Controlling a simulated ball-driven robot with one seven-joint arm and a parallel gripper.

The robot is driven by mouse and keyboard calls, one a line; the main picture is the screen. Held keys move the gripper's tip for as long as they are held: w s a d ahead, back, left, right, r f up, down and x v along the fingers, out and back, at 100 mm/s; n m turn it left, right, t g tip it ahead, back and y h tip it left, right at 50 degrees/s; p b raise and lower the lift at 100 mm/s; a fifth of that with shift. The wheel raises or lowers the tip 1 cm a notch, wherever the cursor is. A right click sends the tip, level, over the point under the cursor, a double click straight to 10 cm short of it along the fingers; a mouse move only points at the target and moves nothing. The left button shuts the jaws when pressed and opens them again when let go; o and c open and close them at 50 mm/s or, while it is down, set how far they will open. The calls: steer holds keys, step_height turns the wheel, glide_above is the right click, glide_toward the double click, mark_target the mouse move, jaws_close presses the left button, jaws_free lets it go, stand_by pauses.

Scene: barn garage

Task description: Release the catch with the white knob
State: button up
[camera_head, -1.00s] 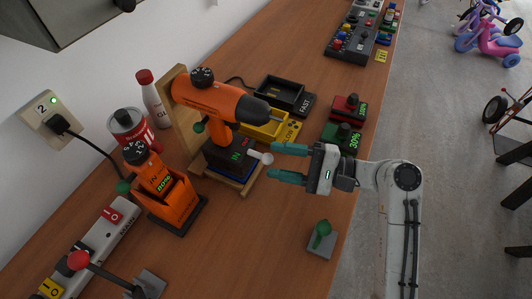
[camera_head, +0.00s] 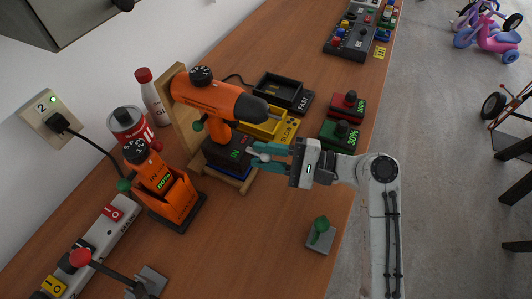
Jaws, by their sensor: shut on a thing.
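An orange drill (camera_head: 214,98) stands on a wooden stand (camera_head: 180,101) with its black battery base (camera_head: 222,152) at the bottom. The white knob (camera_head: 264,157) sticks out to the right of that base. My gripper (camera_head: 264,157) has its teal fingers around the white knob, one finger above it and one below, and is shut on it. The fingers partly cover the knob. The catch itself is hidden behind the fingers and base.
A green-knobbed lever (camera_head: 320,235) sits at the bench's front edge. Red (camera_head: 348,105) and green (camera_head: 340,134) packs and a yellow slow charger (camera_head: 265,126) lie beyond my gripper. Bare wood is open below it.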

jaws_close()
steer(key=shift+s+d+r+p, duration=0.15)
steer(key=shift+d+p, duration=0.35)
steer(key=shift+p, duration=0.05)
steer(key=shift+s+d, duration=0.15)
steer(key=shift+d, duration=0.2)
steer(key=o, duration=0.7)
jaws_free()
